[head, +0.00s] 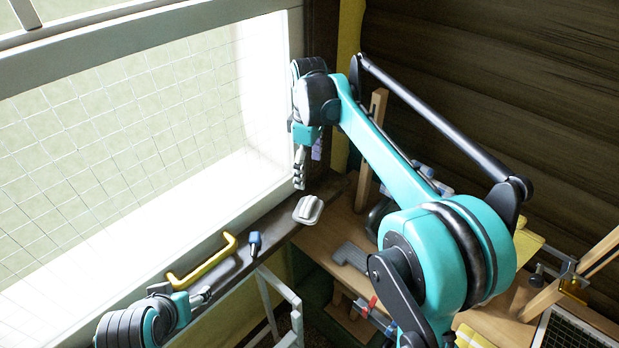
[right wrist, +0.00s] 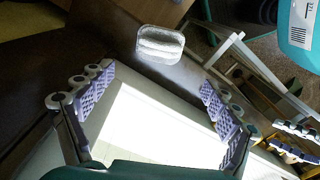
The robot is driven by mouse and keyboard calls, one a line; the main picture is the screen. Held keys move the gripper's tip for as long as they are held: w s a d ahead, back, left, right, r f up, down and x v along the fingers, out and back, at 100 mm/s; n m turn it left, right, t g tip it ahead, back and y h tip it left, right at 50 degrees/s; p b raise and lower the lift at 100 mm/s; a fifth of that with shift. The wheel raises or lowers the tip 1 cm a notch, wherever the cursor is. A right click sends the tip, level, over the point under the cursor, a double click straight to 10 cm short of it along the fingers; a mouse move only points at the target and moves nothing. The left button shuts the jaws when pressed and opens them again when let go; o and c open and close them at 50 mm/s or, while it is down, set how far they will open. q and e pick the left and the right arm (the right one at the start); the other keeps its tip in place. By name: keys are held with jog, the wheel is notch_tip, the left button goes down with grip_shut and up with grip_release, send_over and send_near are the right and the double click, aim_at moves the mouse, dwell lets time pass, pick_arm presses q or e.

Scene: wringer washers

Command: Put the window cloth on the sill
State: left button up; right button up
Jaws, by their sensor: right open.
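A pale grey, rounded and ribbed piece that looks like the folded window cloth (head: 308,209) lies on the dark sill (head: 276,233) below the window. It also shows in the right wrist view (right wrist: 160,44), beyond my fingertips and apart from them. My right gripper (head: 301,168) hangs over the sill, just behind and left of the cloth. In the right wrist view my right gripper (right wrist: 157,98) has its fingers spread wide with nothing between them. My left gripper (head: 201,297) is low over the near part of the sill; its jaws are too small to read.
A yellow handle (head: 203,262) and a small blue item (head: 255,243) lie on the sill nearer to me. The meshed window (head: 120,150) bounds the left. A pale frame (head: 290,308) stands below the sill. A wooden bench (head: 338,232) with tools is right.

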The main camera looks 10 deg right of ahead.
jog(key=s+d+m+t, duration=0.2)
jog(key=s+m+t, duration=0.3)
jog(key=s, duration=0.8)
jog(key=s+d+f+m+t, duration=0.1)
jog(key=s+f+m+t, duration=0.1)
jog(key=s+f+m, duration=0.4)
jog(key=s+f, duration=0.3)
jog(key=s, duration=0.1)
jog(key=shift+d, duration=0.25)
